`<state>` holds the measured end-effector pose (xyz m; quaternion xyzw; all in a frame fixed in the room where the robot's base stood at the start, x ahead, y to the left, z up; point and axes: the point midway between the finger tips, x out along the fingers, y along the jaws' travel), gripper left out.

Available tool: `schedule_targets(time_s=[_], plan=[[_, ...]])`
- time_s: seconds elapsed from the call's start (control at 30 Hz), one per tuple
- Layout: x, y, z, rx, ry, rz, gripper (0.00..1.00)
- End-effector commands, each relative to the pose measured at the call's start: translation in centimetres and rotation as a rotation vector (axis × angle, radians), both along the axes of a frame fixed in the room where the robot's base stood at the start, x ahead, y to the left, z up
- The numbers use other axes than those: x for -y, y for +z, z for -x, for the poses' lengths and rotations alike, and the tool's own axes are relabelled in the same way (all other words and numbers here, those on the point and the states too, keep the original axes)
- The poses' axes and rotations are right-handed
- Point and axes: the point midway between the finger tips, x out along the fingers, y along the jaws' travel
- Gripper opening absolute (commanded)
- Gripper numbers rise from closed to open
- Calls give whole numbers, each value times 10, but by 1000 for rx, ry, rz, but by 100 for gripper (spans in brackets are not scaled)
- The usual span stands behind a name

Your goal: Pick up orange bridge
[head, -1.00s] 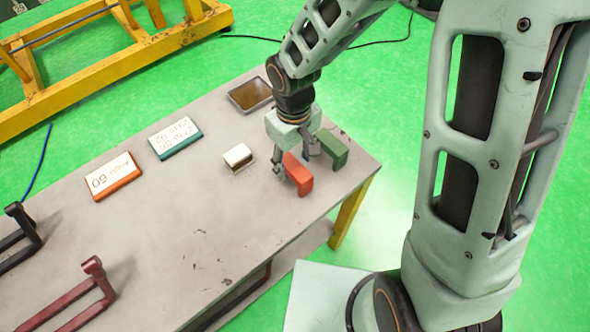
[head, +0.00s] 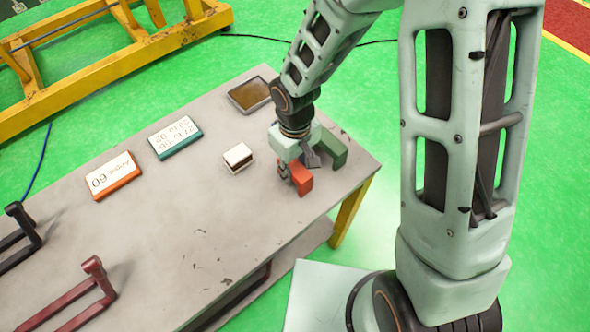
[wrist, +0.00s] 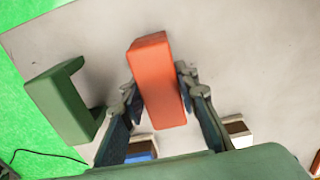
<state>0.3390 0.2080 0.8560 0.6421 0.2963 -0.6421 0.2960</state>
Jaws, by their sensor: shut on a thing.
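The orange bridge (head: 301,181) stands on the grey table near its right end in the head view. In the wrist view the orange bridge (wrist: 157,80) lies between the two fingers, which press on its sides. My gripper (head: 293,168) is shut on it from above; in the wrist view my gripper (wrist: 160,95) has one finger on each side of the block. The gripper hides part of the bridge in the head view. I cannot tell any gap between the bridge and the table.
A green bridge (head: 333,149) stands close beside the orange one, also seen in the wrist view (wrist: 60,103). A small white-topped block (head: 238,157), an orange-edged sign (head: 113,177), a teal-edged sign (head: 175,138) and a tray (head: 250,95) are on the table (head: 190,220).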

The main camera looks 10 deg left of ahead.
Motion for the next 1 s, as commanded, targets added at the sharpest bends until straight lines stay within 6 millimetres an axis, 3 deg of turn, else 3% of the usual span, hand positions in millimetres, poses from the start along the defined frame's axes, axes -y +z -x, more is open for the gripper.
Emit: schedule_targets(time_s=[0.1,0.57,0.8,1.0], plan=[[0,0,0,0,0,0,0],[0,11,0,1,0,-1,0],[-1,42,2,2,1,-1,0],[-11,86,38,3,6,-1,0]])
